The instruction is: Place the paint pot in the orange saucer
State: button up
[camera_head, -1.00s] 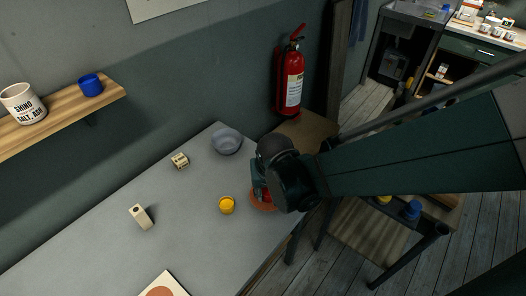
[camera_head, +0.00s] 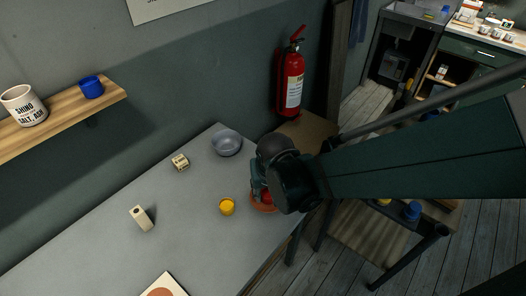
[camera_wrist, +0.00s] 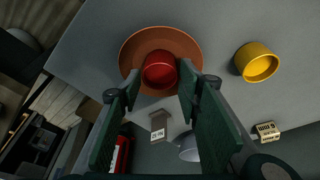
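A red pot (camera_wrist: 160,70) stands in the orange saucer (camera_wrist: 131,52) in the wrist view, around its middle. My gripper (camera_wrist: 160,78) is over the saucer with one finger on each side of the red pot. The fingertips are very close to its sides; I cannot tell if they press on it. In the head view, my gripper (camera_head: 262,188) hides part of the red pot (camera_head: 267,196) and of the orange saucer (camera_head: 258,207). A yellow pot (camera_head: 227,207) stands on the table beside the saucer, and it also shows in the wrist view (camera_wrist: 257,63).
A grey bowl (camera_head: 227,143) stands behind the saucer near the wall. A small labelled block (camera_head: 180,162) and a beige block (camera_head: 141,218) stand on the grey table (camera_head: 120,260). A fire extinguisher (camera_head: 292,80) hangs on the wall. The table's middle is clear.

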jog(key=p+v, duration=0.3)
jog(key=v, duration=0.8)
dwell(0.3)
jog(key=shift+r, duration=0.1)
dwell(0.7)
jog(key=s+d+r+m+t, duration=0.1)
jog(key=s+d+r+t, duration=0.2)
jog(key=d+r, duration=0.8)
jog(key=s+d, duration=0.2)
jog(key=d, duration=0.2)
jog(key=shift+s+t, duration=0.2)
jog(key=shift+t, duration=0.2)
